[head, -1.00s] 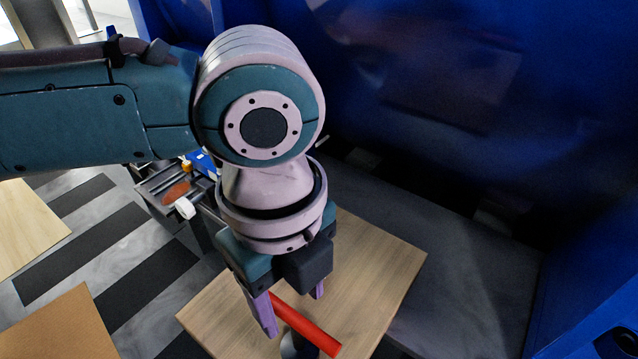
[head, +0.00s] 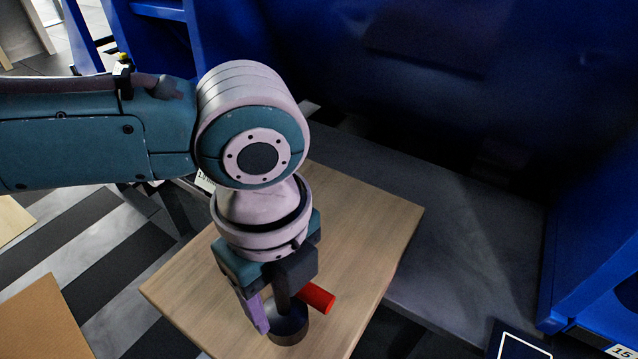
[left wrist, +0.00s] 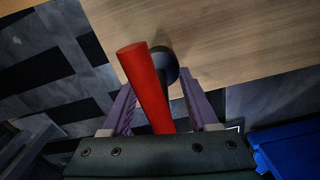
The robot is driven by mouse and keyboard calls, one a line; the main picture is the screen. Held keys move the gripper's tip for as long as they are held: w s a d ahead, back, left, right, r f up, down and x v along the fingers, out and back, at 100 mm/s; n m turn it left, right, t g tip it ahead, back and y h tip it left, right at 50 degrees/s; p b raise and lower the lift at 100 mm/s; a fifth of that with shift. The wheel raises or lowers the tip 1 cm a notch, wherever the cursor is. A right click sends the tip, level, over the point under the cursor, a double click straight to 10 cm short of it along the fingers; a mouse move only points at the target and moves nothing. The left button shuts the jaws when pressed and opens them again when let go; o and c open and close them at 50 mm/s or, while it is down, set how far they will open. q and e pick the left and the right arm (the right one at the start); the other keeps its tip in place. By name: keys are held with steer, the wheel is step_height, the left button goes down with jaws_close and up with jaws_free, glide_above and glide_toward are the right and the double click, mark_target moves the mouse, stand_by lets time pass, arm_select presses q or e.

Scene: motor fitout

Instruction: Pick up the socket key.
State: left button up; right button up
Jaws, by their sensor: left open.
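The socket key has a red bar handle (head: 317,297), which sticks out past the right side of my left gripper in the head view. A dark round piece (head: 287,328) sits below it on the wooden table; how the two join is hidden. My left gripper (head: 272,312) points down over the table, with a purple finger beside the dark piece. In the left wrist view the red bar (left wrist: 146,85) runs between the open, spread fingers of the left gripper (left wrist: 157,88), with the dark round piece (left wrist: 166,64) just behind it. My right gripper is not in view.
The wooden table (head: 375,225) is bare around the key. A grey surface (head: 450,240) lies to its right, with blue walls (head: 590,240) behind and at the right. A brown board (head: 40,320) is at the lower left.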

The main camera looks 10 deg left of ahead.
arm_select(q)
steer(key=shift+r, duration=0.1)
jaws_close()
stand_by(0.3)
stand_by(1.0)
